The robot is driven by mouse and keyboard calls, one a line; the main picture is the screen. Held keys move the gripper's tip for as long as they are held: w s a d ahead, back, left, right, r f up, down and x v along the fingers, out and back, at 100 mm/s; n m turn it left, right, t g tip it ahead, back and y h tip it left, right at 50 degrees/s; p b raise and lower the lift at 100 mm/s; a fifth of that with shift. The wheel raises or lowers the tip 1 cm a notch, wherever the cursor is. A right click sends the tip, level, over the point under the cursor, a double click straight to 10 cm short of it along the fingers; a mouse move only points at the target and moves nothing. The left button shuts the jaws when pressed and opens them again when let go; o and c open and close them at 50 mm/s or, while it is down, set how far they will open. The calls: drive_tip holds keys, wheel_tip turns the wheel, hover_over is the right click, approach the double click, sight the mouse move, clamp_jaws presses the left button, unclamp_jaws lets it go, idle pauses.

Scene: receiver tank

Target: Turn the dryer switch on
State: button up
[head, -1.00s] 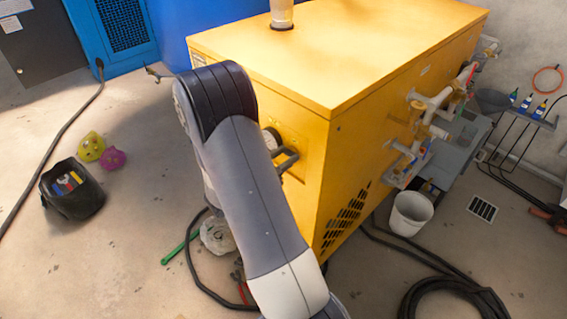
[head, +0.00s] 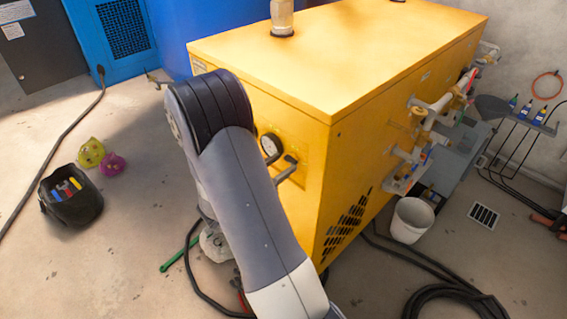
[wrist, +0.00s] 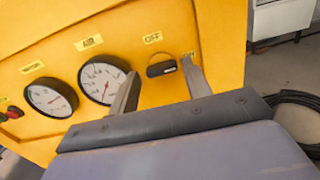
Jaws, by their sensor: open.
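The dryer is the large yellow box (head: 300,40). In the wrist view its front panel (wrist: 215,25) carries a black switch (wrist: 161,69), an elongated knob lying roughly level. A label reading OFF (wrist: 152,38) is above the switch, and another small label to its right is partly behind a finger. My gripper (wrist: 160,66) is open and empty, its fingertips on either side of the switch in the picture. I cannot tell whether they touch it. In the head view my gripper (head: 288,167) is at the dryer's left face, and the switch cannot be made out there.
Two round gauges (wrist: 49,97) (wrist: 101,80) and a red button (wrist: 13,112) are left of the switch. Pipes and valves (head: 425,130) stick out of the dryer's right side. A white bucket (head: 411,219), hoses (head: 450,300) and a black bag (head: 72,195) are on the floor.

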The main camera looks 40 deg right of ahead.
drive_tip(key=a, duration=0.9)
drive_tip(key=shift+s, duration=0.4)
drive_tip(key=d, duration=1)
drive_tip(key=shift+w+d, duration=0.3)
drive_tip(key=shift+w, duration=0.1)
drive_tip(key=shift+d+r+p, duration=0.1)
drive_tip(key=shift+r+p, duration=0.1)
drive_tip(key=shift+p, duration=0.3)
drive_tip(key=shift+f+n+p, duration=0.1)
drive_tip(key=shift+n+p, duration=0.25)
drive_tip(key=shift+n, duration=0.25)
drive_tip(key=shift+w, duration=0.1)
drive_tip(key=shift+f+b, duration=0.15)
drive_tip(key=shift+b, duration=0.15)
